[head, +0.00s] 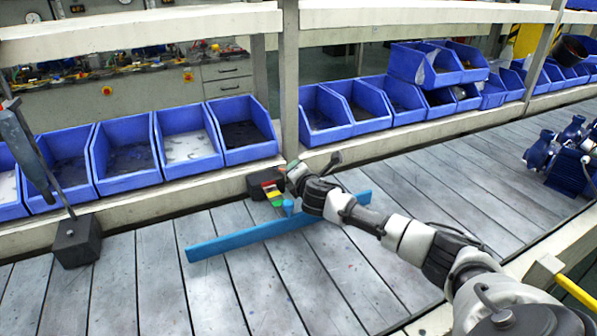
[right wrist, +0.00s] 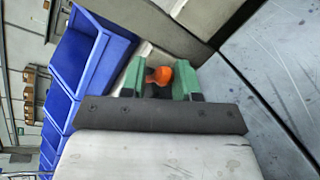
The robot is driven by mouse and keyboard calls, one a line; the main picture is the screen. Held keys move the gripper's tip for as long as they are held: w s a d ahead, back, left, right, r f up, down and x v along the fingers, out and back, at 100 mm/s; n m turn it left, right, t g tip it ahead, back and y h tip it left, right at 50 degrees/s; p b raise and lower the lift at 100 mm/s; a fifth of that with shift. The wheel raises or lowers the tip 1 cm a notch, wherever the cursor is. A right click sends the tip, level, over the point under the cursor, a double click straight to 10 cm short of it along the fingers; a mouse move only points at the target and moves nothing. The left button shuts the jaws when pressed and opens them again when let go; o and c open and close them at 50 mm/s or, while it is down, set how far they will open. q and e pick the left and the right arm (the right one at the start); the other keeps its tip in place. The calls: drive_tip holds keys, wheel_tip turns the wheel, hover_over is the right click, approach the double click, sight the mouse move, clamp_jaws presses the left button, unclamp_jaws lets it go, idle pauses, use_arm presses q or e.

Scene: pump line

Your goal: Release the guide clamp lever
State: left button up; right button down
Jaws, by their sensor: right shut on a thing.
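The blue guide rail (head: 235,240) lies at a slant across the grey slatted line top. At its far side, by the rear frame beam, stands a dark clamp block (head: 259,184) with a red part on it. My right gripper (head: 272,192) reaches in from the lower right to this spot. In the right wrist view the orange clamp lever (right wrist: 160,75) sits between the green fingers of my right gripper (right wrist: 160,80), which is shut on it. The fingers and wrist hide much of the lever and clamp. My left gripper is not in view.
Blue bins (head: 127,160) line the rear shelf behind the beam. A black block (head: 77,243) with a thin rod and a grey device (head: 22,145) stands at the left. Blue pumps (head: 565,155) sit at the far right. The slats in front of the rail are clear.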

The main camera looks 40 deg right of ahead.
drive_tip(key=shift+f, duration=0.1)
drive_tip(key=c, duration=0.8)
unclamp_jaws()
drive_tip(key=shift+a, duration=0.1)
drive_tip(key=r, duration=0.2)
drive_tip(key=r+p, duration=0.1)
drive_tip(key=r, duration=0.1)
drive_tip(key=shift+w+r, duration=0.2)
drive_tip(key=shift+r, duration=0.05)
drive_tip(key=shift+s+d+r, duration=0.85)
drive_tip(key=shift+s+r, duration=0.25)
drive_tip(key=shift+s, duration=0.7)
drive_tip(key=shift+s+d+r, duration=0.85)
drive_tip(key=shift+s+r, duration=0.25)
drive_tip(key=shift+s, duration=0.7)
drive_tip(key=shift+s+d+r, duration=0.85)
drive_tip(key=shift+s+r, duration=0.25)
drive_tip(key=shift+s, duration=0.7)
